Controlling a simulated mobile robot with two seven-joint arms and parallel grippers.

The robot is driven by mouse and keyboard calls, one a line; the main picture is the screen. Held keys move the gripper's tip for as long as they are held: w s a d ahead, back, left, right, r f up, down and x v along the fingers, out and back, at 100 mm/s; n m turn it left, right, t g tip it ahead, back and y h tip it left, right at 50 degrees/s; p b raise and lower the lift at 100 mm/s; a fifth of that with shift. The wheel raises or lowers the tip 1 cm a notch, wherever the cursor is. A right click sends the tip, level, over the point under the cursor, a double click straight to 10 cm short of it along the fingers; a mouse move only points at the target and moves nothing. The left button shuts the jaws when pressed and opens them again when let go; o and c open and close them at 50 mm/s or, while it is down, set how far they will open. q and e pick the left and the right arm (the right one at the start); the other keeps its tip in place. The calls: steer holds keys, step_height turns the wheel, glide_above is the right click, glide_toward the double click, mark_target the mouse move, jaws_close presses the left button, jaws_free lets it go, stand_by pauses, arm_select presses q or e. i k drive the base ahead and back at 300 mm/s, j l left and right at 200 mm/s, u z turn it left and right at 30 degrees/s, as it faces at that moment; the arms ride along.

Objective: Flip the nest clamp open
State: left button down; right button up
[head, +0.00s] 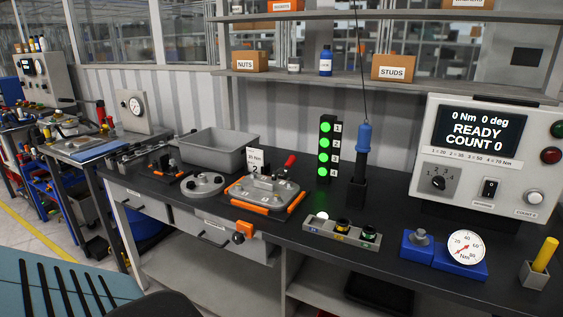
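The clamp's red handle (290,160) sticks up at a slant at the back right of the nest. Whether the clamp presses on the unit is too small to tell. A white card with a "2" (254,158) stands behind the unit. Neither of my grippers is in view.
A grey bin (219,151) stands behind left, with a round grey part (202,185) in front. To the right are a green-lit stack light (327,148), a hanging blue driver (363,145), a socket tray (342,233), a torque controller (487,152) and a gauge (465,247).

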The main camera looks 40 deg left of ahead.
mark_target(292, 160)
steer(key=k+j, duration=0.1)
steer(key=j, duration=0.35)
steer(key=k+j, duration=0.1)
steer(key=j, duration=0.35)
steer(key=k+j, duration=0.1)
steer(key=j, duration=0.3)
steer(key=k+j, duration=0.1)
steer(key=j, duration=0.35)
steer(key=k+j, duration=0.1)
steer(key=j, duration=0.35)
